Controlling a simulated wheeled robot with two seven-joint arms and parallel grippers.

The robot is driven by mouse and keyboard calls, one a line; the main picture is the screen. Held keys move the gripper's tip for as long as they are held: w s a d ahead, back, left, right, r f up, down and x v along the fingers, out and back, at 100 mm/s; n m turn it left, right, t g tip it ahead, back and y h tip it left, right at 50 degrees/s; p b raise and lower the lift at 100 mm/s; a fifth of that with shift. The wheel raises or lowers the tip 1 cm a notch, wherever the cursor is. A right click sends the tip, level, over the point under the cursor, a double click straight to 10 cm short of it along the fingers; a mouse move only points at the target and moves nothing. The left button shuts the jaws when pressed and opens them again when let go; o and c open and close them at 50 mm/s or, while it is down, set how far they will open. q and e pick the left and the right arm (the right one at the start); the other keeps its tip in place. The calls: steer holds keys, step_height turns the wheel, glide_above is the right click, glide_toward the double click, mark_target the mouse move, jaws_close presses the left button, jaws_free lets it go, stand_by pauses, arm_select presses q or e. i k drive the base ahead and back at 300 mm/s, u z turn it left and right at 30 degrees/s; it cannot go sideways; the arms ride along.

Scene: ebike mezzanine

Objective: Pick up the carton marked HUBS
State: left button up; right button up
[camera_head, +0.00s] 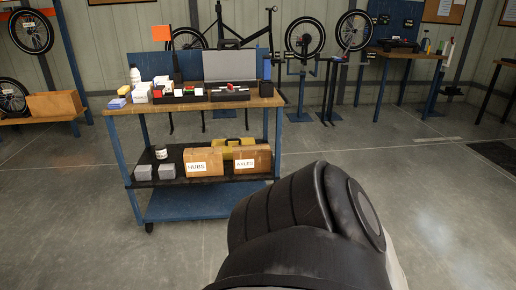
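The carton marked HUBS (203,162) is a brown cardboard box with a white label. It sits on the middle shelf of a blue cart (194,204) with a wooden top. The carton marked AXLES (252,159) stands close on its right. A yellow case (225,144) is behind the two cartons and partly hidden by them. A dark link of my own arm fills the lower middle of the view, in front of the cart's right side. Neither of my grippers shows in the view.
Two grey boxes (155,172) and a white jar (160,152) stand left of the HUBS carton. The wooden cart top (128,108) holds bottles, bins and an open case. A workbench (400,53) and bike stands line the back. Floor (440,190) to the right is clear.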

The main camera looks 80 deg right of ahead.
mark_target(204, 162)
steer(key=z, duration=2.25)
